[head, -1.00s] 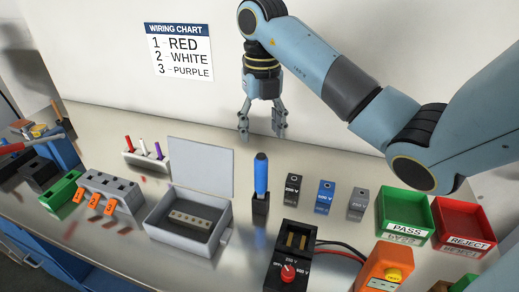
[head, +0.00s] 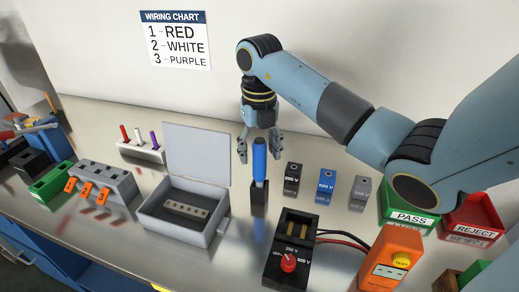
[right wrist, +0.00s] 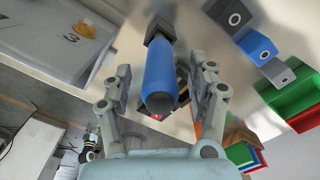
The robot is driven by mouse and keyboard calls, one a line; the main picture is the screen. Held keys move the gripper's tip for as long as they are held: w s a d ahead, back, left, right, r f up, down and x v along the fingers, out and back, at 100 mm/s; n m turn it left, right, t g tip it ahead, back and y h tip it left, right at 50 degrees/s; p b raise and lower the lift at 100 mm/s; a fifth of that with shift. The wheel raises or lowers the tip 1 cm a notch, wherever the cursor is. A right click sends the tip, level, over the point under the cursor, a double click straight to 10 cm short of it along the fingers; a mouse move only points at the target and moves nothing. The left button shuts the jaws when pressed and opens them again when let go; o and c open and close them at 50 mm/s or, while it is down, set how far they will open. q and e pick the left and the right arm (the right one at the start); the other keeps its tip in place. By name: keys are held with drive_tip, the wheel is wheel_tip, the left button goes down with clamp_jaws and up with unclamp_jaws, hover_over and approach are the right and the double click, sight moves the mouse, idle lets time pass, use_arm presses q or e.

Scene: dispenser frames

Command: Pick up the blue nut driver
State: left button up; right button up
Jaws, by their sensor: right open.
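The blue nut driver (head: 259,160) stands upright, handle up, in a small black holder (head: 259,198) on the bench. My right gripper (head: 258,160) is open, its two fingers pointing down on either side of the handle's upper part in the head view. In the right wrist view the blue handle (right wrist: 160,75) lies between the open fingers of my right gripper (right wrist: 160,90), with gaps on both sides. It is not gripped. My left gripper is not in view.
An open grey box (head: 185,210) stands left of the driver. Black, blue and grey 250 V and 500 V blocks (head: 326,187) stand to its right. A black tester (head: 290,250) with a red knob is in front. Green PASS (head: 412,218) and red REJECT (head: 472,222) bins are at right.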

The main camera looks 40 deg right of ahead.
clamp_jaws()
idle(0.3)
drive_tip(key=shift+r, duration=0.15)
